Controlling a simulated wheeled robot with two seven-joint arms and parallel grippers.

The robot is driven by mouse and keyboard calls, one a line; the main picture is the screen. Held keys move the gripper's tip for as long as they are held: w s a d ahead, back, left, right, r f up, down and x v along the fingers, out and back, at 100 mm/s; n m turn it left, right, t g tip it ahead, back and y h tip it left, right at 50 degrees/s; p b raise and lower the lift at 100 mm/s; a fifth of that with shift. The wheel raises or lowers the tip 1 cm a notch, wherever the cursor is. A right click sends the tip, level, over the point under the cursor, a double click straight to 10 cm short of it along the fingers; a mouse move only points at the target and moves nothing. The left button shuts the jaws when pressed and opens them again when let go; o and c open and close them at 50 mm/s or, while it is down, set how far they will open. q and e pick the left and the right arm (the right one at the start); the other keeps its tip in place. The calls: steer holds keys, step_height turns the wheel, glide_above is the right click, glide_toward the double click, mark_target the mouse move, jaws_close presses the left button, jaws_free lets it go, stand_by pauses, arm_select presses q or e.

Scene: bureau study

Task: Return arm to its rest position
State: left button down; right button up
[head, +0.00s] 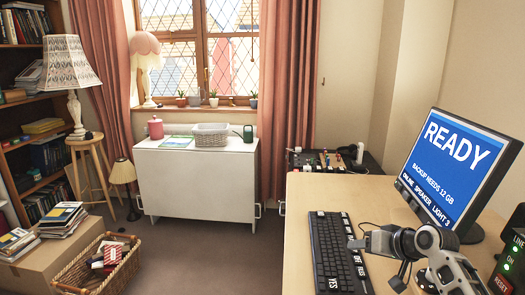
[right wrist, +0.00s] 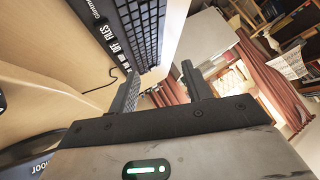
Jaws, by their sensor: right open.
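My right gripper (head: 362,242) is over the desk in the head view, beside the right edge of the black keyboard (head: 336,250). Its arm comes in from the lower right. In the right wrist view its two fingers (right wrist: 160,88) stand apart with nothing seen between them. The keyboard also shows in the right wrist view (right wrist: 140,30), past the fingers. My left gripper is in neither view.
A monitor (head: 455,165) reading READY stands on the wooden desk (head: 310,195), right of the gripper. A dark box with lit buttons (head: 512,255) is at the right edge. A white cabinet (head: 195,180), a wicker basket (head: 100,265) and shelves stand left. Floor between is open.

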steer(key=w+d+r+n+t+h, duration=0.3)
steer(key=w+d+r+t+h, duration=0.4)
steer(key=d+r, duration=0.25)
steer(key=s+a+f+n+g+y, duration=0.1)
steer(key=s+a+f+y, duration=0.1)
steer(key=s+a+f, duration=0.55)
steer(key=s+a+f+g+y, duration=0.2)
steer(key=s+a+f, duration=0.3)
steer(key=s+f, duration=0.6)
steer(key=s+a+f+g, duration=0.1)
steer(key=s+a, duration=0.1)
steer(key=s, duration=0.5)
steer(key=s+a+f+y, duration=0.1)
steer(key=s+a+f, duration=0.1)
steer(key=s, duration=0.5)
steer(key=s+a+f+g, duration=0.1)
steer(key=s+a+f, duration=0.1)
steer(key=s+a, duration=0.2)
steer(key=s, duration=0.3)
steer(key=shift+a+f+m+g+y, duration=0.2)
steer(key=shift+f+m+g+y, duration=0.1)
steer(key=shift+m, duration=0.1)
